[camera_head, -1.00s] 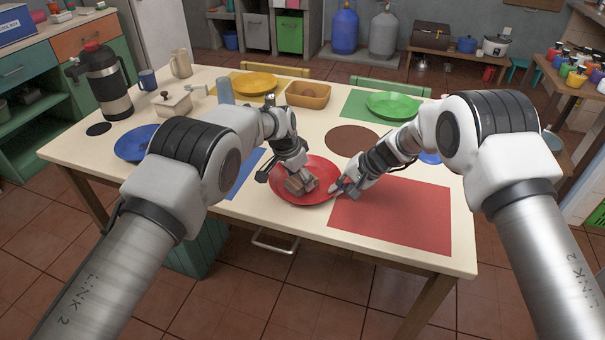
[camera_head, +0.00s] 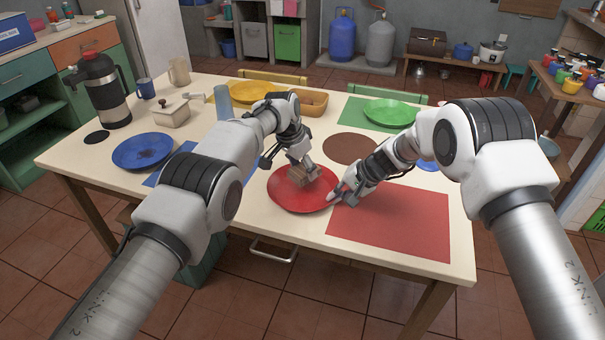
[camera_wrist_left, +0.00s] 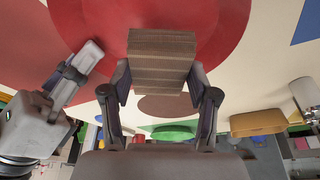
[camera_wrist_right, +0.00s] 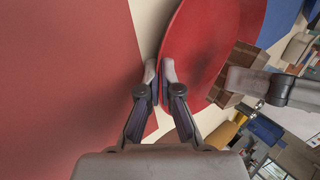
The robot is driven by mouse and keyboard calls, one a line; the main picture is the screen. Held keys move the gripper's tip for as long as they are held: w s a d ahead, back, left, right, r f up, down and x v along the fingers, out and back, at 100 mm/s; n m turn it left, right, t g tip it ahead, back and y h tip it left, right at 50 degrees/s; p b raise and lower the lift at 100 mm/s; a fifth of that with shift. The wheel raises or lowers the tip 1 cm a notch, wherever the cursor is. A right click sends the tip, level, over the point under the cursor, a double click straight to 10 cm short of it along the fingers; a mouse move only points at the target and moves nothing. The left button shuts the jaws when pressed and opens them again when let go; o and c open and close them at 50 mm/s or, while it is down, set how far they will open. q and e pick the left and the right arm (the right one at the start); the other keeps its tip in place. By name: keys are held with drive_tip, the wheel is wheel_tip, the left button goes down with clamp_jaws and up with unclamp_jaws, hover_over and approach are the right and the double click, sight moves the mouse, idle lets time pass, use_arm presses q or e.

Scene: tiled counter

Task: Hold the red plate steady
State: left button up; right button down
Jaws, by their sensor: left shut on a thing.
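The red plate (camera_head: 290,198) lies on the table, its right edge beside the red mat. My left gripper (camera_head: 304,170) is shut on a brown striped block (camera_wrist_left: 162,58), which sits over the far part of the plate; I cannot tell whether it presses on the surface. My right gripper (camera_head: 337,192) is at the plate's right rim. In the right wrist view its fingertips (camera_wrist_right: 160,68) are close together with the red rim between them. The plate (camera_wrist_right: 205,45) looks flat. The block and left gripper hide part of it.
The red mat (camera_head: 390,222) lies bare to the right. A blue plate (camera_head: 142,150) is at the left, a green plate (camera_head: 389,112) at the back right. A brown round mat (camera_head: 350,148) and a tan basket (camera_head: 314,107) are behind my grippers.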

use_arm(q)
drive_tip(key=shift+r, duration=2)
use_arm(e)
drive_tip(key=c, duration=1.2)
unclamp_jaws()
drive_tip(key=shift+c, duration=0.2)
